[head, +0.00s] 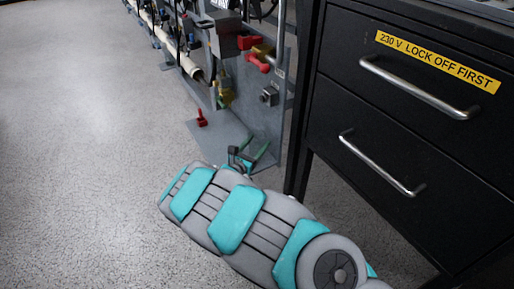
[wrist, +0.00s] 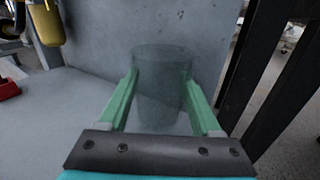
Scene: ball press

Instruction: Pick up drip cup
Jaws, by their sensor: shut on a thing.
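The drip cup (wrist: 160,85) is a clear, faintly green-grey cup, upright in the wrist view, with a grey panel behind it. My gripper (wrist: 161,92) has one green finger on each side of the cup and is shut on it. In the head view my gripper (head: 247,152) is low, over the grey base plate at the foot of the machine. The cup is too faint to make out there. I cannot tell whether the cup's bottom touches the plate.
A black drawer cabinet (head: 400,130) with a yellow lock-off label stands close on the right, its dark leg near my gripper. A red part (head: 201,118) sits on the plate to the left. A yellow fitting (head: 224,92) hangs above. Open floor (head: 90,130) lies left.

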